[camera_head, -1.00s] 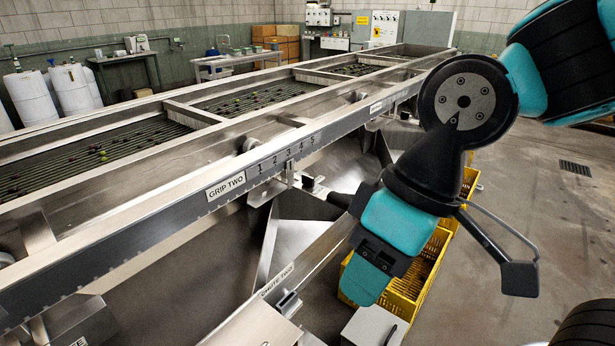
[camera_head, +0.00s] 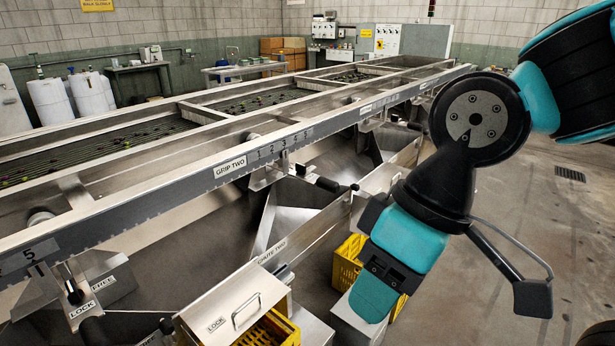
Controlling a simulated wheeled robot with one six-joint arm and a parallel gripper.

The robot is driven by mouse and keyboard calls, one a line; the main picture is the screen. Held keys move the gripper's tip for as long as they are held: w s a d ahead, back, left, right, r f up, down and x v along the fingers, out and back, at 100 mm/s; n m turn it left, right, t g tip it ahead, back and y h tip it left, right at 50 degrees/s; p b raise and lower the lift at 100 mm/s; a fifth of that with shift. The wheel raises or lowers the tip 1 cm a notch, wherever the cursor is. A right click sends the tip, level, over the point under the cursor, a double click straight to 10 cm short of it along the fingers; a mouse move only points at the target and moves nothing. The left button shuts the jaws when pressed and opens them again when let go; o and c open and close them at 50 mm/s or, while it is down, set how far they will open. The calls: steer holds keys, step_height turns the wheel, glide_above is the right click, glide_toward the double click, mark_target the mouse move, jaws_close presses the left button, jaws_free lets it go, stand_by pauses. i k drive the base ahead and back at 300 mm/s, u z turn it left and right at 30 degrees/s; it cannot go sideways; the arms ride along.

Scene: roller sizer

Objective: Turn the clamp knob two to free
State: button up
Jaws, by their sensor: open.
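A clamp with a small black knob (camera_head: 300,170) sits under the rail beside the GRIP TWO plate (camera_head: 230,167) and its number scale. A black handle (camera_head: 327,184) on a rod lies just right of it. No lock or free marks are readable there, and I cannot tell the knob's turn. My gripper (camera_head: 388,264), teal and black, hangs to the right and lower in the picture, apart from the knob and holding nothing visible. Its fingers are mostly hidden by its own body. Another clamp (camera_head: 75,297) at the lower left has LOCK and FREE plates.
The long steel rail (camera_head: 180,192) crosses the view. The CHUTE TWO trough (camera_head: 310,240) slopes below it near my gripper. A lidded steel box (camera_head: 230,305) with a handle stands in front, beside yellow crates (camera_head: 347,262). Open floor (camera_head: 510,240) lies right.

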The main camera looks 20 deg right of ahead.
mark_target(300, 168)
steer(key=z, duration=0.2)
steer(key=i, duration=1.2)
steer(key=u, duration=0.65)
